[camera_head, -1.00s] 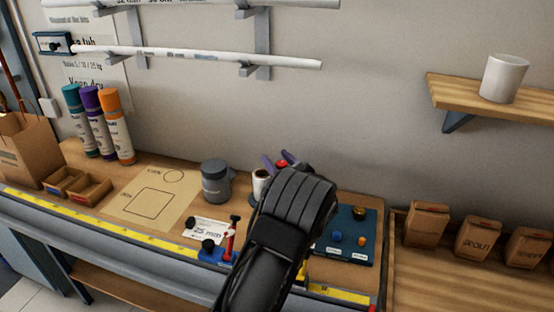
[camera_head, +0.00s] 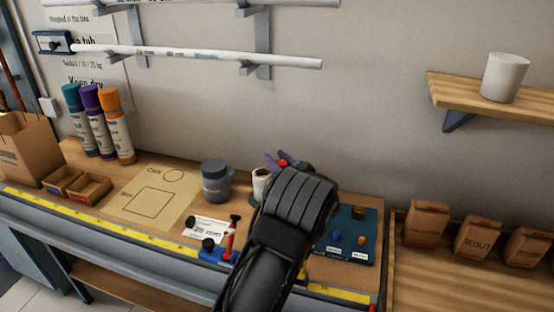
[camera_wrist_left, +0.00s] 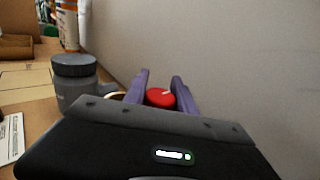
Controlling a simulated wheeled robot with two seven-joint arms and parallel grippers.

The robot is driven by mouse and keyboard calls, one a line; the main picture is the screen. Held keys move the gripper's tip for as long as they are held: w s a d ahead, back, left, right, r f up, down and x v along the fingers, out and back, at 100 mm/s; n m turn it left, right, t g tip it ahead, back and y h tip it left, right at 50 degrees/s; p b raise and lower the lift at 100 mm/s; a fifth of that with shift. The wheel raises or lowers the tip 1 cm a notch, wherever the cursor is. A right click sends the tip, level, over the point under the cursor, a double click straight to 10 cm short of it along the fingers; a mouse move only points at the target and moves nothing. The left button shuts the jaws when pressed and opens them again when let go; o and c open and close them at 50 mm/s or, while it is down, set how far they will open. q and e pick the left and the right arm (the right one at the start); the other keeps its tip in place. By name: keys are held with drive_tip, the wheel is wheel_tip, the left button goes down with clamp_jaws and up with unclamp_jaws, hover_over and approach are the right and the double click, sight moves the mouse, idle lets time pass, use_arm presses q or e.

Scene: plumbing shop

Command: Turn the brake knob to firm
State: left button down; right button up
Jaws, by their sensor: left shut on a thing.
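A red round knob (camera_wrist_left: 160,97) with a pale pointer line on top shows between the two purple fingers of my left gripper (camera_wrist_left: 159,91) in the wrist view. The gripper is shut on it from both sides. In the head view the red knob (camera_head: 283,163) shows as a small red spot by the purple fingertips (camera_head: 279,160), beyond my dark left wrist. My wrist hides what the knob is mounted on, and I can read no brake or firm marking. My right gripper is in neither view.
A grey lidded jar (camera_head: 216,182) and a white spool-like item (camera_head: 261,184) stand left of the gripper. A blue panel (camera_head: 345,246) with small knobs lies right of my wrist. A red-and-blue clamp-like tool (camera_head: 220,252) is in front. The wall rises behind.

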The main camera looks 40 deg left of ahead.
use_arm(q)
drive_tip(key=n+g, duration=0.1)
drive_tip(key=g, duration=0.1)
drive_tip(key=n+g+y+b, duration=0.1)
drive_tip(key=g, duration=0.1)
drive_tip(key=n+g+b, duration=0.1)
drive_tip(key=shift+s+a+f+n+g+y, duration=0.1)
drive_tip(key=shift+s+f+n+g+y, duration=0.05)
drive_tip(key=shift+s+n+g+y, duration=0.2)
drive_tip(key=shift+s+n+g+b, duration=0.25)
drive_tip(key=shift+n+g, duration=0.25)
drive_tip(key=shift+g, duration=0.25)
drive_tip(key=shift+s+n+g+b, duration=0.1)
drive_tip(key=shift+n+g+b, duration=0.3)
drive_tip(key=shift+g, duration=0.3)
drive_tip(key=shift+r, duration=0.2)
drive_tip(key=c, duration=1.1)
unclamp_jaws()
drive_tip(key=shift+o, duration=0.2)
drive_tip(key=d+b, duration=0.1)
drive_tip(key=d, duration=0.6)
drive_tip(key=shift+w+d, duration=0.3)
drive_tip(key=shift+d, duration=0.1)
